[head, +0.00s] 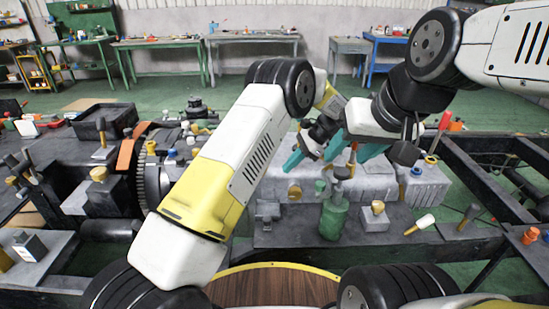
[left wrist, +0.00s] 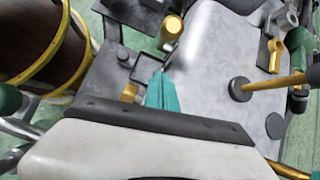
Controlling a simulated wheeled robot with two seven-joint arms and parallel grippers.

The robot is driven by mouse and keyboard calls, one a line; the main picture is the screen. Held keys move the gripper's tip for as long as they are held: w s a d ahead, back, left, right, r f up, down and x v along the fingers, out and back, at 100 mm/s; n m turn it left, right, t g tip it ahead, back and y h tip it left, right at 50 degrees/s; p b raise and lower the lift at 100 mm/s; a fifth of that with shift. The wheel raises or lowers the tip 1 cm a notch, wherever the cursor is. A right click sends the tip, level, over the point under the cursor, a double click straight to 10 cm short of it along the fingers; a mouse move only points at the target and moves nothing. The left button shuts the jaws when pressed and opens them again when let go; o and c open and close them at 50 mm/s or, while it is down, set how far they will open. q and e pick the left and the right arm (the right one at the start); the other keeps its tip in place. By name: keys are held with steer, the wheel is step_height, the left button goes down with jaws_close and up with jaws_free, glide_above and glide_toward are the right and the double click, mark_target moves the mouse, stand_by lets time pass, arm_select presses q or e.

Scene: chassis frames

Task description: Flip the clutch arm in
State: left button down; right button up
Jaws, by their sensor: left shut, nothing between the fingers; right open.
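A grey engine-like casing (head: 425,192) lies across the chassis frame under both grippers. It also fills much of the left wrist view (left wrist: 215,60). My left gripper (head: 291,163) is shut and empty, its teal fingers pointing down over the casing's left part. In the left wrist view its fingers (left wrist: 162,92) are pressed together near a dark square bracket (left wrist: 148,68). A yellow lever-like part (left wrist: 171,29) stands beyond the fingertips, and a yellow rod (left wrist: 280,81) rises from a round dark base. I cannot tell which part is the clutch arm. My right gripper (head: 348,152) is open above the casing.
A green bottle (head: 333,218) and a gold-knobbed block (head: 375,214) stand in front of the casing. A toothed flywheel (head: 150,180) is at left. Dark frame rails (head: 480,180) lie at right. Workbenches (head: 250,38) stand far behind, across open green floor.

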arm_select(q)
steer(key=a, duration=0.3)
steer(key=s+a, duration=0.1)
steer(key=a, duration=0.1)
stand_by(0.3)
